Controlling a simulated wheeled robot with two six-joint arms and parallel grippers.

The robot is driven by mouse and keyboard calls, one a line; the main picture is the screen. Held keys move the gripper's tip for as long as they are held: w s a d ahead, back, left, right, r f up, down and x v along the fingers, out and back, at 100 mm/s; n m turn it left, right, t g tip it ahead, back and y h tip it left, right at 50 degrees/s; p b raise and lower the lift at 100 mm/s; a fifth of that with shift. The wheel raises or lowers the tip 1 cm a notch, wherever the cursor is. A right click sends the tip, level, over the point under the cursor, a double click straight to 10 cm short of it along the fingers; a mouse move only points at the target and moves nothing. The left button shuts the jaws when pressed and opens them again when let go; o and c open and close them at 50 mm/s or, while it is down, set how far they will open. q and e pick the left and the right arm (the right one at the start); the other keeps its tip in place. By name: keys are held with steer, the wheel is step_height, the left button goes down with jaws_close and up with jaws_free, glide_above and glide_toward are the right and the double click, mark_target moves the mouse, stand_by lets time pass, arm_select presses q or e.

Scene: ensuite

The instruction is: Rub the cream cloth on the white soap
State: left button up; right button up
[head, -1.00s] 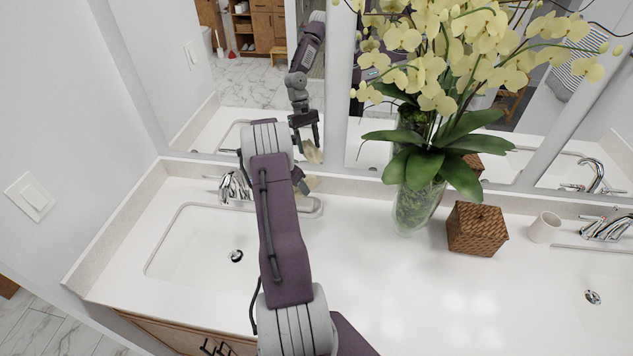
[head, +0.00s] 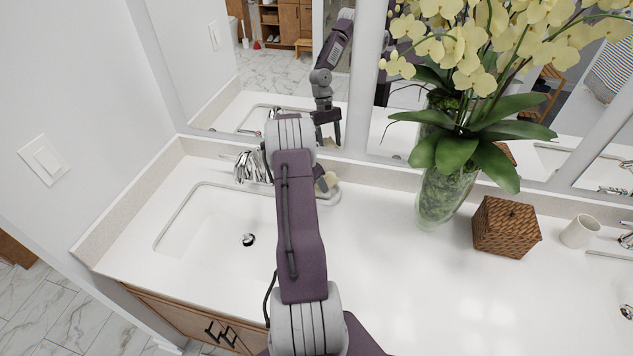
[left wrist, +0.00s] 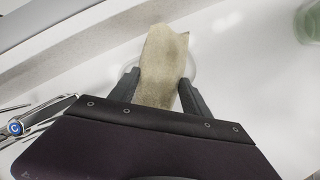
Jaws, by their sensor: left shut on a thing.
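My left gripper (head: 322,184) is shut on the cream cloth (head: 331,178), at the back of the counter just right of the left faucet. In the left wrist view the cloth (left wrist: 163,62) stands out between the two fingers (left wrist: 160,92), over a pale rounded rim. That rim looks like a dish (head: 333,197) on the counter; my arm hides part of it. I cannot make out the white soap; the cloth or gripper may cover it. Whether the cloth touches anything below is unclear. My right gripper is not in view.
A chrome faucet (head: 250,168) and sink (head: 205,225) lie left of my arm. A glass vase (head: 443,197) with yellow orchids, a woven box (head: 505,228) and a white cup (head: 579,231) stand to the right. A mirror rises close behind. The front middle counter is clear.

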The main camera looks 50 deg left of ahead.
arm_select(q)
steer(key=shift+f, duration=0.5)
stand_by(0.8)
stand_by(1.4)
step_height(320, 180, up, 7)
steer(key=p, duration=0.7)
steer(key=shift+r, duration=0.1)
